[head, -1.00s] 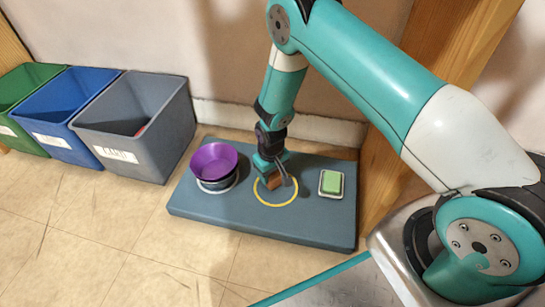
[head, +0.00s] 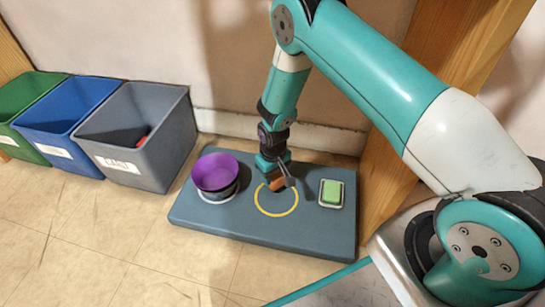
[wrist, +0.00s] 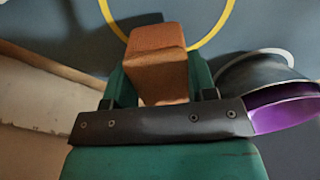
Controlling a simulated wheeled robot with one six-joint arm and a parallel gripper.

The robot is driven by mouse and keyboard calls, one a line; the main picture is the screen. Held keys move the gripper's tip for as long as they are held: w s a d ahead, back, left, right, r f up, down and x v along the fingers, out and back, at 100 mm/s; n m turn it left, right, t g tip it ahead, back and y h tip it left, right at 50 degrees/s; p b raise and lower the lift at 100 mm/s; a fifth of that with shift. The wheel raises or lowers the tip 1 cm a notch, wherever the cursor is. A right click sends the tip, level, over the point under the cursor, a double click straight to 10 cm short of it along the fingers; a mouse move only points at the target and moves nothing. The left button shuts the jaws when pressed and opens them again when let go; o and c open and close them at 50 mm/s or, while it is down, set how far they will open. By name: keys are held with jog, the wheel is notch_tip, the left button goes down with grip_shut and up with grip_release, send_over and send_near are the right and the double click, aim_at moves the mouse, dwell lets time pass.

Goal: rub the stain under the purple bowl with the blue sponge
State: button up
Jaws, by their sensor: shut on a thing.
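The purple bowl (head: 215,172) sits in or on a dark bowl (head: 222,191), over a white ring at the left of the blue-grey mat (head: 235,230). No stain shows; whatever lies under the bowls is hidden. No blue sponge shows; a green sponge-like block (head: 332,192) lies on a small white dish at the mat's right. My gripper (head: 275,178) is shut on a brown-orange block (wrist: 157,60). It holds the block by the back of the yellow ring (head: 276,213), right of the bowls. In the wrist view the purple bowl (wrist: 285,108) is at the right.
Green (head: 28,110), blue (head: 65,120) and grey (head: 140,135) bins stand at the left; the grey one holds something red. A wall is behind the mat and a wooden post (head: 382,180) at its right. The floor in front is clear.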

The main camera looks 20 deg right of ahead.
jog(key=shift+r+p, duration=2.1)
jog(key=shift+r, duration=0.55)
jog(key=shift+s, duration=0.1)
